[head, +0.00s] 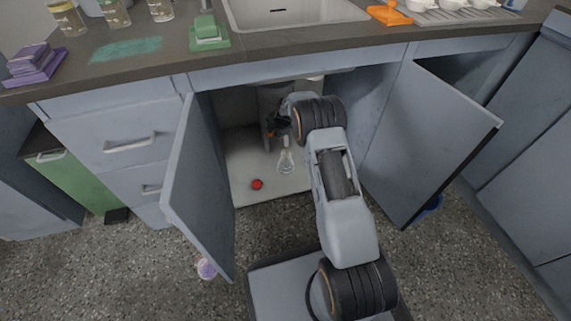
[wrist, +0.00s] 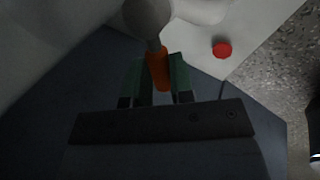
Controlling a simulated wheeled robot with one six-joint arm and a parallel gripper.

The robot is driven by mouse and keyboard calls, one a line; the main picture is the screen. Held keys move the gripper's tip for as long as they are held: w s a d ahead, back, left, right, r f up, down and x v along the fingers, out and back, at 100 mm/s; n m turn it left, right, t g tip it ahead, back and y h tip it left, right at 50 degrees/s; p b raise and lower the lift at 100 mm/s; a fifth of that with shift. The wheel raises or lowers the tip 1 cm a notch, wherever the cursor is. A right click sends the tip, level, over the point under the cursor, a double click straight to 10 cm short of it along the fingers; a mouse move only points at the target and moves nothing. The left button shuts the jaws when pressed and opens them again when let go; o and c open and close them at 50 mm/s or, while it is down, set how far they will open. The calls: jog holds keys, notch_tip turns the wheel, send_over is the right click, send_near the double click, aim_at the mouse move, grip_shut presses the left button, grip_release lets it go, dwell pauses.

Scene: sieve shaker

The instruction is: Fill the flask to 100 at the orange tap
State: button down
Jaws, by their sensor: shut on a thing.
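My gripper (wrist: 159,75) is inside the open cabinet under the sink. In the wrist view its green fingers are shut on an orange tap handle (wrist: 159,68), which joins a rounded grey body (wrist: 148,18). In the head view a little of the orange (head: 271,134) shows beside my dark gripper. A clear glass flask (head: 286,163) stands upright on the pale cabinet floor, just below a small whitish piece (head: 286,141) that may be the spout. The flask's level and marks are too small to read.
A red round object (head: 257,184) lies on the cabinet floor left of the flask; it also shows in the wrist view (wrist: 222,49). Open cabinet doors stand at left (head: 200,190) and right (head: 425,140). The counter edge (head: 300,48) runs above. A purple-and-white object (head: 206,268) lies on the floor.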

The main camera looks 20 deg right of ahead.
jog(key=shift+w+d+r+m+h+p, duration=0.15)
jog(key=shift+m+h+p, duration=0.15)
jog(key=shift+m+p, duration=0.25)
jog(key=m+p, duration=0.1)
jog(key=w+m+h+p, duration=0.1)
jog(key=p, duration=0.1)
jog(key=shift+a+m, duration=0.25)
jog(key=shift+w+f+m, duration=0.2)
jog(key=shift+f+m, duration=0.05)
jog(key=shift+m, duration=0.05)
jog(key=shift+m+h, duration=0.3)
jog(key=shift+w+r, duration=0.1)
jog(key=shift+w, duration=0.05)
